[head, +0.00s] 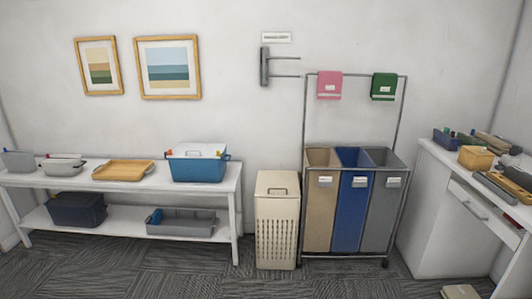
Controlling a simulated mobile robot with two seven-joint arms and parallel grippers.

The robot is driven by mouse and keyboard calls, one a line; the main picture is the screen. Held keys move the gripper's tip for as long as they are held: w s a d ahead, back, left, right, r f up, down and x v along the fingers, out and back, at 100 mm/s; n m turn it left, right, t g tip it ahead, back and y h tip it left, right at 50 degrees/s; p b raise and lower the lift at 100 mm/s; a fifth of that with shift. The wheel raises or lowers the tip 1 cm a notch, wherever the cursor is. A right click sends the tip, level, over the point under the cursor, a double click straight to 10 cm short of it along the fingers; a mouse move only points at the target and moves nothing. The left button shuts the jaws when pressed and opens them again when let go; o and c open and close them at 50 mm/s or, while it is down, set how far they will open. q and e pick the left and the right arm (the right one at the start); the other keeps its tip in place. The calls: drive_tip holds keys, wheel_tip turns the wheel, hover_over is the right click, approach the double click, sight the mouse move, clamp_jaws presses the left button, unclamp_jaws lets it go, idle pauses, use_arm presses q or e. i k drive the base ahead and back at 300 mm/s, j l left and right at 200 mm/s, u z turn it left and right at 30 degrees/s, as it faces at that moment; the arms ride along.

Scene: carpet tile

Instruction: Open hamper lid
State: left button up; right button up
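A tall cream hamper (276,232) with a slotted front stands on the carpet between the white bench and the laundry sorter. Neither of my grippers is in the head view, so nothing of mine touches the hamper.
A three-bin sorter (353,205) on a wheeled frame stands close at the hamper's right. A white bench (130,180) with a blue cooler (196,168) and trays is at the left. A white counter (430,220) is at the right. Carpet in front of the hamper looks clear.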

sight(269, 184)
drive_tip(key=i, duration=1.55)
drive_tip(key=i+j+z, duration=0.1)
drive_tip(key=i, duration=1.45)
